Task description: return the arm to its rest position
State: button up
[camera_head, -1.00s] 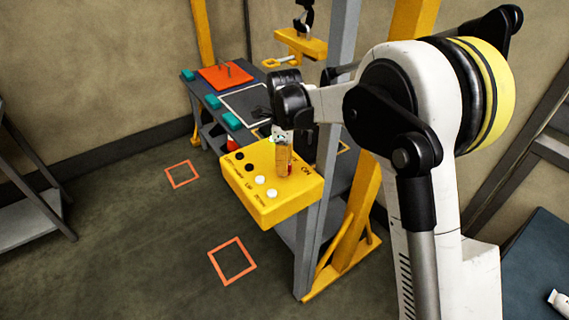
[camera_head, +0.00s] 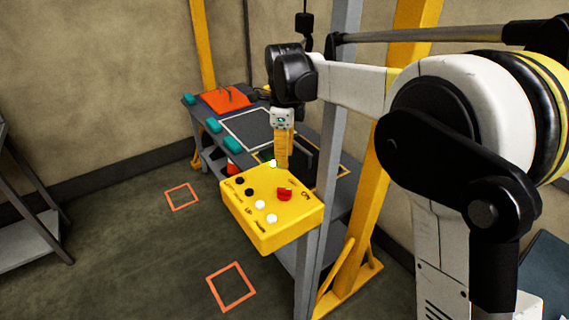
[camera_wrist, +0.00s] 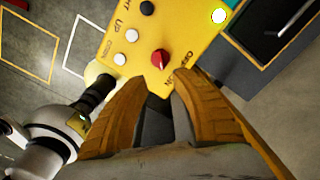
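My gripper (camera_head: 283,165) has orange fingers and points down just above the yellow control box, clear of it. In the wrist view the two fingertips (camera_wrist: 161,80) stand a little apart with nothing held between them. The red knob (camera_head: 284,194) sits on top of the box, beside the ON lettering; it also shows in the wrist view (camera_wrist: 160,62), just beyond the fingertips. My arm is raised and bent, reaching in from the right.
The yellow control box (camera_head: 270,238) has black and white buttons and a lit lamp (camera_wrist: 219,16). A grey post (camera_head: 336,150) and yellow frame (camera_head: 367,210) stand close on the right. Floor at left is open.

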jog(key=s+d+r+n+t+b, duration=0.2)
jog(key=s+d+n+t+b, duration=0.15)
jog(key=s+d+n, duration=0.7)
jog(key=s+d+f+n+t+b, duration=0.2)
jog(key=s+d+f+n, duration=0.1)
jog(key=s, duration=0.5)
jog(key=s+d+f+n+t+b, duration=0.1)
jog(key=s+d+f+n+b, duration=0.1)
jog(key=s+d+f+n, duration=0.2)
jog(key=s+f+n, duration=0.2)
jog(key=s+n, duration=0.1)
jog(key=s, duration=0.1)
jog(key=shift+s+d+f+t, duration=0.2)
jog(key=shift+s+d+t, duration=0.05)
jog(key=shift+d+t, duration=0.1)
dwell(0.4)
